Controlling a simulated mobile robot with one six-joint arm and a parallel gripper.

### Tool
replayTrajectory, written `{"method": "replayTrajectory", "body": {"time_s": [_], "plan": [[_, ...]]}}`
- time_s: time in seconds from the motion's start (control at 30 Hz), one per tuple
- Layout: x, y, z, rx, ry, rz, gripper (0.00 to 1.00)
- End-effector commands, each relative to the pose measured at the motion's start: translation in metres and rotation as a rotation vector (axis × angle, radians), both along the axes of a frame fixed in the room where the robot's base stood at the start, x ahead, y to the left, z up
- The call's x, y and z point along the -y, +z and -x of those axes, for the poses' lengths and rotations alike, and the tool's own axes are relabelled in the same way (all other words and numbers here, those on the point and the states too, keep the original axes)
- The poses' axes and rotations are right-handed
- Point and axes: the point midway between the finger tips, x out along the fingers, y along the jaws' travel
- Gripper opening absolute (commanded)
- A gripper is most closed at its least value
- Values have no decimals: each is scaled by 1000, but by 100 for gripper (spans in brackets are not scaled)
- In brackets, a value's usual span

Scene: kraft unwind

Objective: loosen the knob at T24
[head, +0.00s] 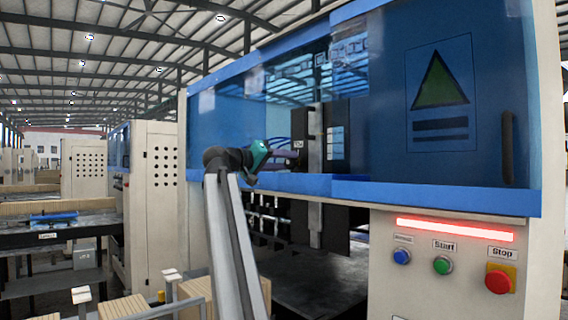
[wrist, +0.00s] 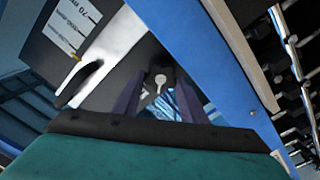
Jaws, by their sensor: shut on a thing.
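My gripper (head: 293,158) reaches through the opening of the blue machine to a dark upright unit (head: 335,150). A small white label (head: 298,145) sits on a dark block there, just above my fingers; its text is too small to read surely. In the wrist view, my gripper (wrist: 160,84) has its two purple fingers closed in on a small dark knob (wrist: 157,72) with a pale round piece and stem in front. The fingertips hide its sides. The knob itself cannot be made out in the head view.
The blue sliding door (head: 440,110) stands to the right of the opening, and a blue rail (head: 290,183) runs below my gripper. A panel with a red light bar (head: 455,229) and Start and Stop buttons (head: 500,279) is at lower right. A printed card (wrist: 75,27) is at upper left in the wrist view.

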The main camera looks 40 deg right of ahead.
Motion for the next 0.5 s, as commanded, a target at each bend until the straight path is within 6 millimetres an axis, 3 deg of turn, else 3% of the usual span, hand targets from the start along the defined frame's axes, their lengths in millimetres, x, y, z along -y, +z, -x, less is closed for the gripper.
{"method": "replayTrajectory", "body": {"time_s": [0.5], "plan": [[1,3,-1,-114,1,-1,16]]}}
